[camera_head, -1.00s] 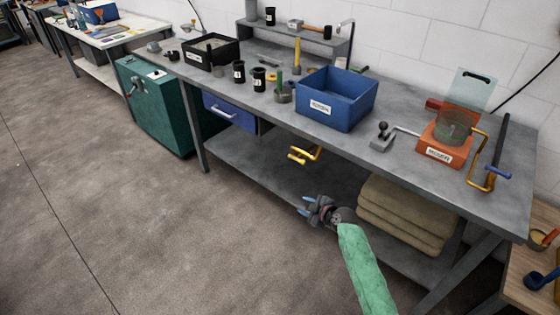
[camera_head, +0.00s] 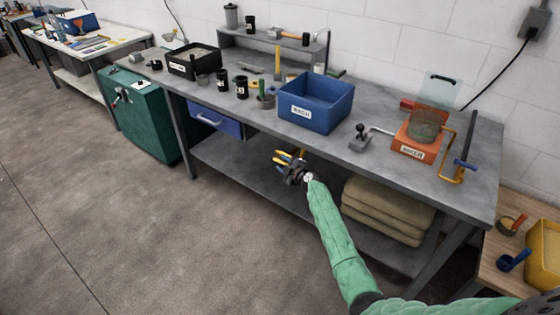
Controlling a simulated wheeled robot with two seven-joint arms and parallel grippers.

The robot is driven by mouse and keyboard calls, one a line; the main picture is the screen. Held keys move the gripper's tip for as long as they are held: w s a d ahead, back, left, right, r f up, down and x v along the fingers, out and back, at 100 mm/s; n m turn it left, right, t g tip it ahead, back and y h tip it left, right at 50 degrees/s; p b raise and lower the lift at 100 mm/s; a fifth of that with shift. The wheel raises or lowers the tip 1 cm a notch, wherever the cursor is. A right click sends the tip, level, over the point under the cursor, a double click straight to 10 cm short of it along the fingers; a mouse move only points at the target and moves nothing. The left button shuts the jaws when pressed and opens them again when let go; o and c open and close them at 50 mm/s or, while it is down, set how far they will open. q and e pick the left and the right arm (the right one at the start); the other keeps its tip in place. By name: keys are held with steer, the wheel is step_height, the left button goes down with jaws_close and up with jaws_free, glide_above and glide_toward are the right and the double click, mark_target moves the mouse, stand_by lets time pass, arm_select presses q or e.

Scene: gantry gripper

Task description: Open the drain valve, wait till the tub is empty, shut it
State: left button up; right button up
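A yellow bent handle (camera_head: 289,155) shows under the bench's front edge, below the blue bin. It may be the drain valve, but its fixing is hidden. My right gripper (camera_head: 283,164) is at this handle and overlaps it in the picture. I cannot tell whether they touch, or whether the fingers are open or shut. The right arm, in a green sleeve, reaches in from the bottom right. No tub or water can be made out for certain. The open-topped blue bin (camera_head: 316,106) stands on the bench with a white label. My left gripper is out of view.
The grey bench (camera_head: 390,165) carries a black bin (camera_head: 193,67), black cups and an orange labelled unit (camera_head: 414,145). Folded tan sacks (camera_head: 388,208) lie on its lower shelf. A teal cabinet (camera_head: 148,125) stands left. The floor in front is clear.

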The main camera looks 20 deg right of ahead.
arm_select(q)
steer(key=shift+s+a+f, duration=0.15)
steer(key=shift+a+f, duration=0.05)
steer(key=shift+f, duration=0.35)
arm_select(e)
steer(key=shift+x, duration=1.1)
jaws_close()
steer(key=shift+f, duration=0.1)
